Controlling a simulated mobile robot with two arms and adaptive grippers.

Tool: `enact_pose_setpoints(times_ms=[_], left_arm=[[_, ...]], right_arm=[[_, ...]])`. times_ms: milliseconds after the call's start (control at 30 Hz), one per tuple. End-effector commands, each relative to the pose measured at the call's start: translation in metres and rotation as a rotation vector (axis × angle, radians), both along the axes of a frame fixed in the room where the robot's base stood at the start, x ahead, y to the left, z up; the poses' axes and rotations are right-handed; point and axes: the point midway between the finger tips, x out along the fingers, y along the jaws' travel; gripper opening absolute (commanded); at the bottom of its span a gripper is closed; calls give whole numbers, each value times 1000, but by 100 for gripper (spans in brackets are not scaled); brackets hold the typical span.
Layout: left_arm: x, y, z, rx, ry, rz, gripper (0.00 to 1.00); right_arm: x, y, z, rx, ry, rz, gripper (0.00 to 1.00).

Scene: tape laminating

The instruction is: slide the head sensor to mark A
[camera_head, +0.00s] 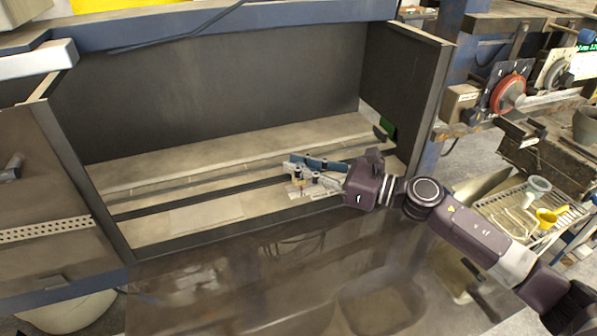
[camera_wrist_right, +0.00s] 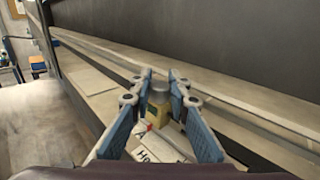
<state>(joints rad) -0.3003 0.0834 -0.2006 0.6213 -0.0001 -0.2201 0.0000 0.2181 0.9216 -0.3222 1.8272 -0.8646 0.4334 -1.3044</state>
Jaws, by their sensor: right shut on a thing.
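The head sensor, a small yellowish block with a grey round knob (camera_wrist_right: 159,92), stands between the blue fingers of my right gripper (camera_wrist_right: 160,84) in the right wrist view. The gripper is shut on it. A white label with the letter A (camera_wrist_right: 141,135) lies just in front of the block, with a small red tip beside it. A larger label starting "He" (camera_wrist_right: 155,152) is partly cut off by a finger. In the head view my right gripper (camera_head: 300,172) is at the rail, and its fingers largely hide the sensor. The exact alignment with mark A cannot be told. My left gripper is not in view.
The dark rail (camera_head: 215,188) runs along the pale floor of an open-fronted bay. A dark back wall (camera_head: 220,90) and right side panel (camera_head: 408,85) enclose it. A brown glossy worktop (camera_head: 250,285) lies in front. The rail left of my gripper is clear.

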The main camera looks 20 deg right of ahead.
Motion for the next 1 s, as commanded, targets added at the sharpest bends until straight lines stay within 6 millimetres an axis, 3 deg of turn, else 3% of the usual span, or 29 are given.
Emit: enact_pose_setpoints(times_ms=[167,267,400,433,600,800,1000], left_arm=[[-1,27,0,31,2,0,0],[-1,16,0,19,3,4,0],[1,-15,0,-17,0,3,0],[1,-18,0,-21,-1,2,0],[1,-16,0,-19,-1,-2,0],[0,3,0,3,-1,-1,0],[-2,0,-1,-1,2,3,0]], right_arm=[[-2,10,1,0,-1,7,0],[-3,11,1,0,0,9,0],[-2,10,0,-1,1,7,0],[-2,10,0,-1,1,7,18],[-2,9,0,-2,1,5,35],[-1,8,1,-2,-1,1,35],[-5,3,0,-2,1,0,35]])
